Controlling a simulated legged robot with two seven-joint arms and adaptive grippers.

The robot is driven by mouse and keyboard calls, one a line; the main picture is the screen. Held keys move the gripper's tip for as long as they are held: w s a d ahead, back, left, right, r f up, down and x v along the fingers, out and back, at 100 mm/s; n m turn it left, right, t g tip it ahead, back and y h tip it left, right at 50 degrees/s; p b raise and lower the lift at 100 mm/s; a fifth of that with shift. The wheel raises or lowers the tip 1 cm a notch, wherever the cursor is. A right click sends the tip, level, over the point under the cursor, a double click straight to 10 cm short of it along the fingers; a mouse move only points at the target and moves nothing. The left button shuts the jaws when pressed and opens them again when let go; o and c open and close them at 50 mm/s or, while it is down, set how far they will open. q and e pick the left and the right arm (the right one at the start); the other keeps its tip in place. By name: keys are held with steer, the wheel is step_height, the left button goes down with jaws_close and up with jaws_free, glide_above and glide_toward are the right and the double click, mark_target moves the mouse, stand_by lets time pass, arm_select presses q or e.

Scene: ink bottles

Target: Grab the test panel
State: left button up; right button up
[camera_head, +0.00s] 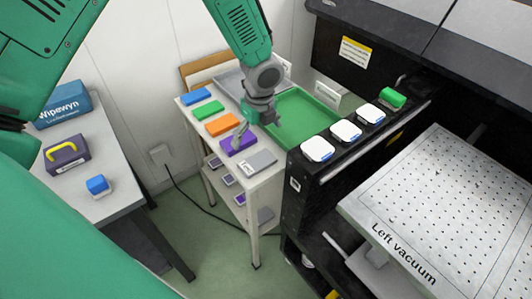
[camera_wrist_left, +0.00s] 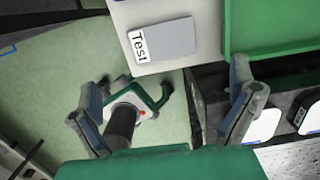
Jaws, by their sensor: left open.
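The test panel (camera_head: 260,160) is a flat grey piece lying at the near end of a narrow white side table (camera_head: 268,181). In the left wrist view the panel (camera_wrist_left: 172,39) shows a white label reading "Test" and lies above the gap between my fingertips. My left gripper (camera_head: 256,128) is open and points down over the table, just behind the panel and close to the purple block. It also shows in the left wrist view (camera_wrist_left: 166,82), with its fingers spread and nothing between them. My right gripper is not in view.
Purple (camera_head: 238,146), orange (camera_head: 222,124), green (camera_head: 208,110) and blue (camera_head: 196,96) blocks line the table's left side. A green tray (camera_head: 306,119) lies to the right. The black machine (camera_head: 300,190) with white-capped bottles (camera_head: 346,131) borders the table closely on the right.

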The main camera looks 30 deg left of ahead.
arm_select(q)
glide_above(259, 162)
steer(key=f, duration=0.6)
steer(key=shift+s+d+f, duration=0.1)
steer(key=shift+d+f, duration=0.15)
steer(key=shift+d, duration=0.15)
steer(key=f, duration=0.2)
steer(key=a+f, duration=0.1)
steer(key=f+p, duration=0.1)
steer(key=f, duration=0.1)
steer(key=shift+a+f, duration=0.3)
steer(key=shift+a, duration=0.05)
steer(key=shift+d+r, duration=0.1)
steer(key=shift+d, duration=0.1)
steer(key=shift+d+r, duration=0.1)
steer(key=shift+d, duration=0.15)
steer(key=c, duration=0.9)
